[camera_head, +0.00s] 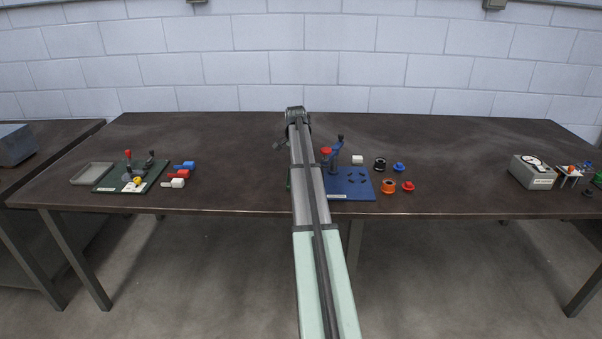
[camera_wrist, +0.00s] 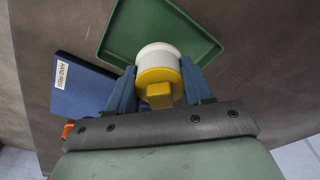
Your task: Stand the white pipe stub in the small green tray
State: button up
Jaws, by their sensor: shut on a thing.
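In the wrist view my gripper (camera_wrist: 158,82) has its two blue fingers shut on the white pipe stub (camera_wrist: 158,50). The stub is a short white cylinder with a yellow section, which has a raised yellow block, on the side nearer the camera. The small green tray (camera_wrist: 204,48) lies behind the stub and overlaps it in the picture. I cannot tell whether the stub touches the tray floor. In the head view my arm covers the gripper, the stub and nearly all of the tray.
The blue hand press base (camera_wrist: 83,84) lies close left of my gripper; its press (camera_head: 348,182) stands just right of my arm in the head view. Black (camera_head: 379,164) and orange (camera_head: 389,186) rings lie further right. A green fixture board (camera_head: 110,184) is at left.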

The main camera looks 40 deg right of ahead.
jog(key=shift+f, duration=1.75)
jog(key=shift+f, duration=0.1)
jog(key=o, duration=1.1)
jog(key=shift+c, duration=0.2)
jog(key=r, duration=0.4)
jog(key=a+r, duration=0.1)
jog(key=r, duration=0.7)
jog(key=shift+a, duration=0.25)
